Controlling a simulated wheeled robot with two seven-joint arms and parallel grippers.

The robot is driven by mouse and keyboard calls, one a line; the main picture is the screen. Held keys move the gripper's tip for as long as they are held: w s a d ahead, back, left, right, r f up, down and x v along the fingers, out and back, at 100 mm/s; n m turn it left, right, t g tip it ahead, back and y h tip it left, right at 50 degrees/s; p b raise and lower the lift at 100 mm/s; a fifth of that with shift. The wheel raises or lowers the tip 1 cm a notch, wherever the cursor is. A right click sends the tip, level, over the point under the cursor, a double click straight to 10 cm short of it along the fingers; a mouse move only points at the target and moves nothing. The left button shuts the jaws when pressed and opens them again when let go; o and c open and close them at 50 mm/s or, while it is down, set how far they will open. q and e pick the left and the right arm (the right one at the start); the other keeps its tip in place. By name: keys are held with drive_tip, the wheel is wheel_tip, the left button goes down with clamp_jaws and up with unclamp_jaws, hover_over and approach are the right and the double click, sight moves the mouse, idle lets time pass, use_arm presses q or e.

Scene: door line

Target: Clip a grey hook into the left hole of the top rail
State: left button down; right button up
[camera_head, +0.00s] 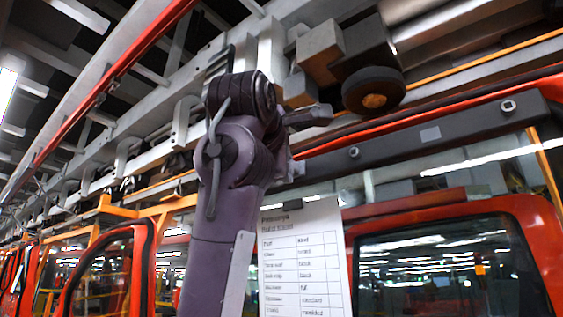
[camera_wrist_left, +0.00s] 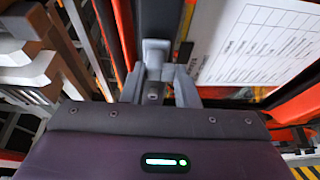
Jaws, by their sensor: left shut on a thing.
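My left arm rises through the middle of the head view, with its wrist in front of the left end of the dark top rail (camera_head: 430,136). A round left hole (camera_head: 353,152) shows in the rail just right of my wrist, and a right hole (camera_head: 508,106) farther along. In the left wrist view, my left gripper (camera_wrist_left: 158,88) is shut on a grey hook (camera_wrist_left: 155,52) that stands out between the fingers. My right gripper is out of view.
A printed sheet (camera_head: 300,258) hangs below the rail beside my arm, and it also shows in the left wrist view (camera_wrist_left: 255,45). Red door frames (camera_head: 530,215) stand below the rail. An overhead conveyor with a dark wheel (camera_head: 373,92) hangs close above.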

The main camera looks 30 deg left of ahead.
use_arm(q)
drive_tip(key=shift+w, duration=0.3)
drive_tip(key=c, duration=1)
unclamp_jaws()
drive_tip(key=shift+c, duration=0.2)
drive_tip(key=b+v, duration=0.7)
drive_tip(key=v, duration=0.8)
